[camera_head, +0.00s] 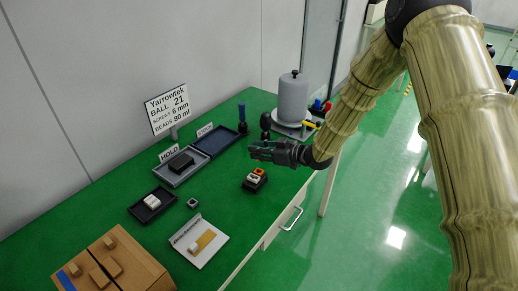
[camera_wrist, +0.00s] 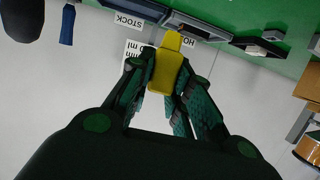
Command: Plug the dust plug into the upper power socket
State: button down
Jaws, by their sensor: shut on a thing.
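My gripper (camera_head: 262,152) is above the right part of the green table, reaching left. In the wrist view my gripper (camera_wrist: 165,85) is shut on a yellow piece (camera_wrist: 166,62), which looks to be the dust plug. It sticks out past the fingertips, and I cannot make it out in the head view. A small black block with orange and white parts (camera_head: 256,179) stands on the table below and left of the gripper, apart from it. I cannot tell whether it carries the power sockets; no socket is clearly seen.
The HOLD tray (camera_head: 165,183) holds a dark block; the STOCK tray (camera_head: 228,133) looks empty. A black tray (camera_head: 138,211) with a white block, a white board (camera_head: 207,254) and a cardboard box (camera_head: 90,252) lie left. A grey cylinder (camera_head: 293,100) stands behind the gripper.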

jog(key=shift+f, duration=0.5)
jog(key=shift+f, duration=0.15)
jog(key=shift+f+b, duration=0.95)
jog(key=shift+f, duration=0.6)
jog(key=shift+s+f+b, duration=0.1)
jog(key=shift+f+b, duration=0.45)
jog(key=shift+f, duration=0.75)
dwell(1.4)
jog(key=c, duration=1.2)
grip_release()
jog(key=shift+c, duration=0.2)
jog(key=shift+d, duration=0.1)
jog(key=v, duration=1.2)
jog(key=shift+r, duration=0.1)
